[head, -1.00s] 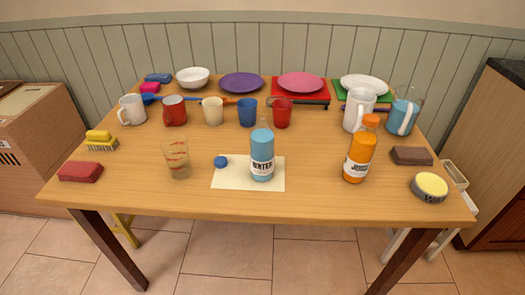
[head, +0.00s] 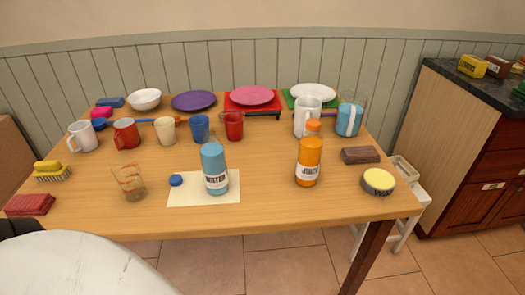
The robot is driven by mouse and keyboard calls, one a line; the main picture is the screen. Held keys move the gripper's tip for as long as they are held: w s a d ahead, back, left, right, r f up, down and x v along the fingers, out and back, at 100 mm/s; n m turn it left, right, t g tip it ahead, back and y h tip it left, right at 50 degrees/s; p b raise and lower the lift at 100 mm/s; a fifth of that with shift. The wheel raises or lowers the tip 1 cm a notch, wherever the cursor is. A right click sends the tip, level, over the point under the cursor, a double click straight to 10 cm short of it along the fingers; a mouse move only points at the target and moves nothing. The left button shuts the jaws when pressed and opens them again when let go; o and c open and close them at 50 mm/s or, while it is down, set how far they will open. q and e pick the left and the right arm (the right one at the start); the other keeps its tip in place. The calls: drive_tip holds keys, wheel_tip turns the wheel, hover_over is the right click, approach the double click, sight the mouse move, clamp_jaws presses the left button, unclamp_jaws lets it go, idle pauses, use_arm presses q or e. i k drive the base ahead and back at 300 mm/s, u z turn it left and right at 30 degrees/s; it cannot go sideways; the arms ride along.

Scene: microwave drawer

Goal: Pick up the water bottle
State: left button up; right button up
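The water bottle (head: 215,170) is light blue with a white "WATER" label. It stands upright on a cream sheet (head: 190,196) near the front middle of the table in the head view. A small blue cap (head: 176,180) lies on the sheet just left of it. A large white rounded shape with a dark part fills the lower left corner and looks like part of my arm. Neither gripper's fingers show, and nothing touches the bottle.
An orange juice bottle (head: 309,160) stands to the right of the water bottle, and a glass (head: 129,182) to the left. Several mugs, including a blue cup (head: 199,128), stand behind. Plates line the back. Bare wood (head: 265,190) lies between the two bottles.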

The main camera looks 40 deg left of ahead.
sight(212, 153)
drive_tip(key=z, duration=0.1)
drive_tip(key=k, duration=0.25)
drive_tip(key=u, duration=0.95)
